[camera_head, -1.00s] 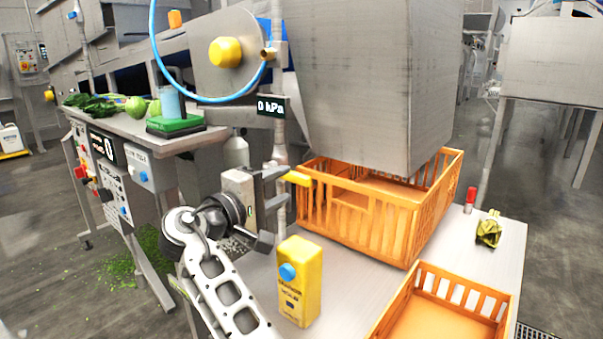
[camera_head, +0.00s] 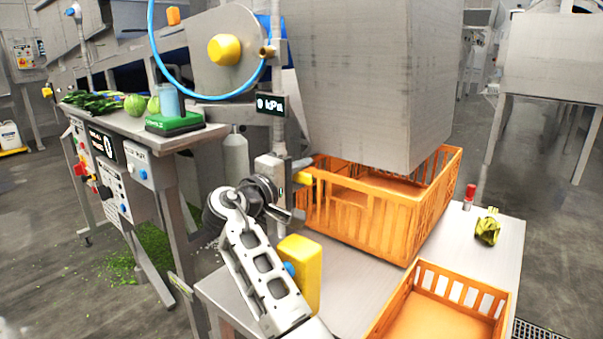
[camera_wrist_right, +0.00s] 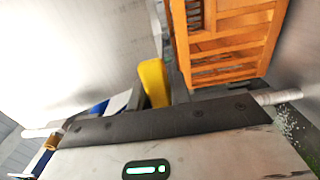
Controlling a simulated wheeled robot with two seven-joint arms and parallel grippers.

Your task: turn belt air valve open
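The belt air valve shows as a yellow lever (camera_head: 303,178) on the vertical air pipe (camera_head: 279,130), below a small display (camera_head: 270,104) reading 0 kPa. The lever points sideways to the right, across the pipe. My right gripper (camera_head: 297,190) is right at the lever in the head view, with one finger above it and one below, and hides the valve body. In the right wrist view the yellow lever (camera_wrist_right: 154,82) stands just past the gripper's dark front edge, between the widely spaced fingers. I cannot tell whether they touch it. My left gripper is not in view.
An orange crate (camera_head: 365,225) stands close behind the lever, under a large grey chute (camera_head: 370,80). A yellow box with a blue button (camera_head: 305,262) stands beside my right forearm. Another orange crate (camera_head: 440,295) is at front right. A blue hose (camera_head: 155,50) loops above.

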